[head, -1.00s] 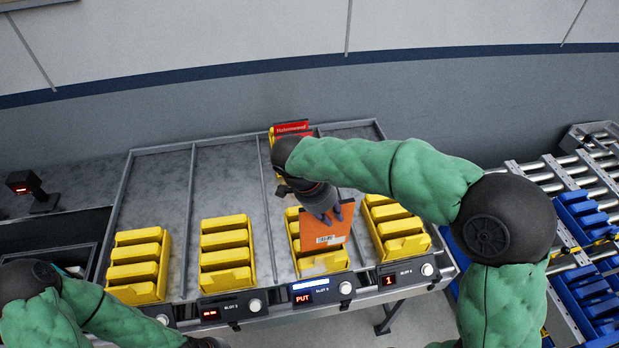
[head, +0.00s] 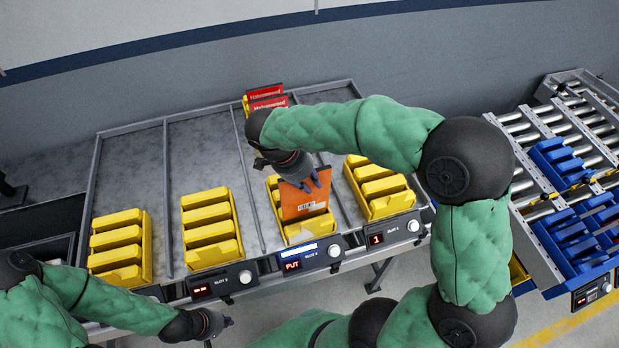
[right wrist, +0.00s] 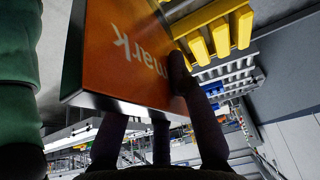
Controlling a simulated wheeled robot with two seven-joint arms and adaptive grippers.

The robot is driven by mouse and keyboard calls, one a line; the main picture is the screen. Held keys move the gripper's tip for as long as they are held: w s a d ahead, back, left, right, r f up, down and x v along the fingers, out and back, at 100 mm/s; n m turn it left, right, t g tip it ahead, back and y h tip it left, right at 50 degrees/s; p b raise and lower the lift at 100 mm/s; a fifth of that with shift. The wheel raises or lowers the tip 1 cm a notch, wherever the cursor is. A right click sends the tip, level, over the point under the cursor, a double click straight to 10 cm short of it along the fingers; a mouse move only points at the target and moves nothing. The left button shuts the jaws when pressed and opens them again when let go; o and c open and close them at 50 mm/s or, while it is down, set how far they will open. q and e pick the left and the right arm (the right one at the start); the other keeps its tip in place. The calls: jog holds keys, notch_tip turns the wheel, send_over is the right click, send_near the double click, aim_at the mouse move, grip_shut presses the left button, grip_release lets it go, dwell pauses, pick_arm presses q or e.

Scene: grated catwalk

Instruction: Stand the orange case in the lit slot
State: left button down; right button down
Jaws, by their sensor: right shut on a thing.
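The orange case (head: 304,205), with a white label, is held upright and slightly tilted over the third yellow slotted rack (head: 308,229) from the left. That rack sits behind a display reading PUT (head: 292,265) with a lit white bar. My right gripper (head: 312,180) is shut on the case's upper part. In the right wrist view the case (right wrist: 130,55) fills the upper left, between the fingers (right wrist: 150,115). The case hides part of the rack, and I cannot tell whether its lower edge is inside a slot. My left gripper (head: 218,324) is low, in front of the table, away from the case.
Other yellow racks stand at left (head: 118,245), middle (head: 212,228) and right (head: 380,188). Red cases (head: 266,95) stand at the table's back. Blue racks (head: 570,165) and a roller conveyor (head: 530,130) are at the right. The table's back left is bare.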

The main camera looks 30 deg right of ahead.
aim_at(309, 200)
jog(key=shift+b, duration=0.6)
dwell(1.4)
jog(key=shift+f, duration=0.15)
dwell(0.4)
jog(key=shift+f+b, duration=3.85)
jog(key=shift+f, duration=0.3)
jog(key=c, duration=0.7)
grip_release()
jog(key=shift+o, duration=0.2)
jog(key=shift+r+p, duration=2.25)
jog(key=shift+r, duration=1.8)
